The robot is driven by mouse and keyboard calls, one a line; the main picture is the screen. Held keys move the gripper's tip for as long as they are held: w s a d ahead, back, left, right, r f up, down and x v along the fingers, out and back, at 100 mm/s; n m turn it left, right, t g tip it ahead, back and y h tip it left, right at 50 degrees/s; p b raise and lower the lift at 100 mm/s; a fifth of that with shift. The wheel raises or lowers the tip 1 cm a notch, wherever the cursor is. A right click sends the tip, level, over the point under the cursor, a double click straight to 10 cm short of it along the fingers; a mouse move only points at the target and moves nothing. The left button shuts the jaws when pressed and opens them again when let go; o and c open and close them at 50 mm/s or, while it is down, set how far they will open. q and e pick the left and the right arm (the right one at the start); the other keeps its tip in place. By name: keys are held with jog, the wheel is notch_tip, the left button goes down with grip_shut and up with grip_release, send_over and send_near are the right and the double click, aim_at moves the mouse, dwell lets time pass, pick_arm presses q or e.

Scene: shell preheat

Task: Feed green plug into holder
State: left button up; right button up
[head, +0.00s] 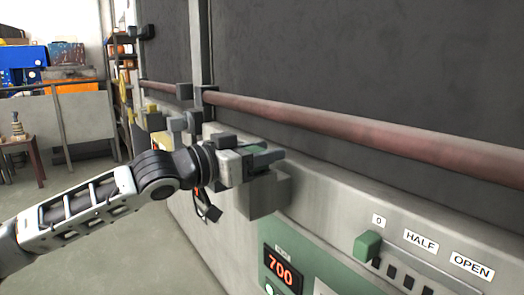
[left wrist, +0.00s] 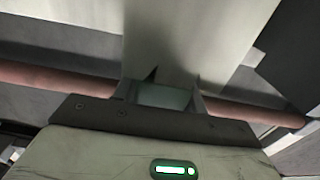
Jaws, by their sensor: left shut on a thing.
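My left gripper (head: 262,160) reaches in from the left and is shut on the green plug (head: 264,153), of which only a small part shows between the fingers. In the left wrist view, the dull green plug (left wrist: 165,97) sits between the two dark fingertips. A grey block-shaped holder (head: 265,196) juts from the machine's front, just below the gripper. The gripper overlaps its top in the head view, and I cannot tell whether the plug touches it. My right gripper is not in view.
A long reddish-brown bar (head: 370,132) runs across the front, above the gripper. A green lever (head: 367,246) stands by the 0, HALF and OPEN labels. A display (head: 281,267) reads 700. Open floor (head: 150,245) lies to the left.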

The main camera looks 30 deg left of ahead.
pick_arm(q)
jog(key=shift+f, duration=0.1)
dwell(0.3)
jog(key=o, duration=1.1)
jog(key=shift+f, duration=0.1)
